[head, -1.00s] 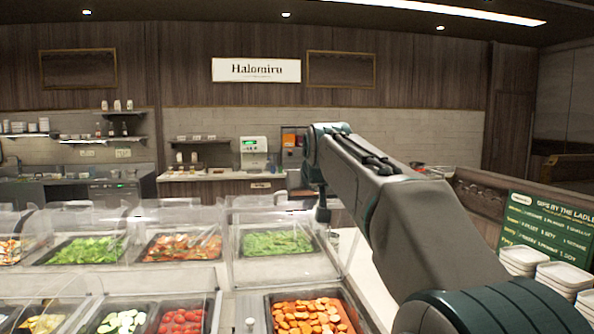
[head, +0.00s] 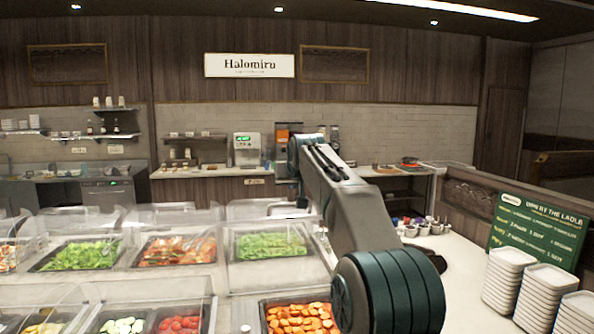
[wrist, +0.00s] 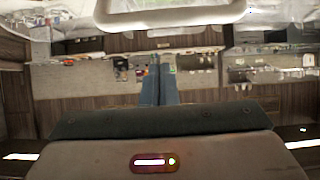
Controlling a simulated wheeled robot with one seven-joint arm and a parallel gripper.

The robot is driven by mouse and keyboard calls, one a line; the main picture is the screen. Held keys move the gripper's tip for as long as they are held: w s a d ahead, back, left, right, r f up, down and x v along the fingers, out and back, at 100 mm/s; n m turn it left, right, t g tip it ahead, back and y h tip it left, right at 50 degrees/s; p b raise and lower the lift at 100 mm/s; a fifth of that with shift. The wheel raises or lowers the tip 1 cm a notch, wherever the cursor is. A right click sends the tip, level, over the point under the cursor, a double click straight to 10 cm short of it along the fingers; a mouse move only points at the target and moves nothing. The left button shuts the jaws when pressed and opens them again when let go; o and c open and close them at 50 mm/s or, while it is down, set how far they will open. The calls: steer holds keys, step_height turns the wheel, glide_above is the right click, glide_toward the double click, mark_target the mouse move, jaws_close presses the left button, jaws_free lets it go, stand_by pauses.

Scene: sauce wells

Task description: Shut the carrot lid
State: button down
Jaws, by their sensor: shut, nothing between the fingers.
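The carrot pan (head: 302,319) sits at the bottom of the head view, full of orange slices and uncovered. A clear lid (head: 284,277) appears to stand raised behind it, with green leaves showing through; its edges are hard to make out. My gripper is at the far end of my arm, above the green pan, and its fingers are mostly hidden in the head view. In the wrist view, my gripper (wrist: 158,66) has its two blue fingers together and empty. A pale-rimmed clear panel (wrist: 175,17) lies beyond the fingertips; I cannot tell whether they touch it.
Other covered pans stand to the left, with tomatoes (head: 180,325), cucumber (head: 123,326) and leaves (head: 80,255). Stacked white dishes (head: 545,290) and a green menu board (head: 540,235) are at the right. Small sauce cups (head: 425,228) stand on the counter.

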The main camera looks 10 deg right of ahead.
steer(key=shift+s+f+b, duration=0.15)
steer(key=shift+s+f, duration=0.15)
steer(key=shift+s, duration=0.3)
steer(key=shift+s+f+b, duration=0.15)
steer(key=shift+s+f, duration=0.15)
steer(key=shift+s, duration=0.3)
steer(key=shift+s+f, duration=0.2)
steer(key=shift+f, duration=0.2)
steer(key=shift+s+f, duration=0.15)
steer(key=shift+s, duration=0.15)
steer(key=shift+f, duration=0.1)
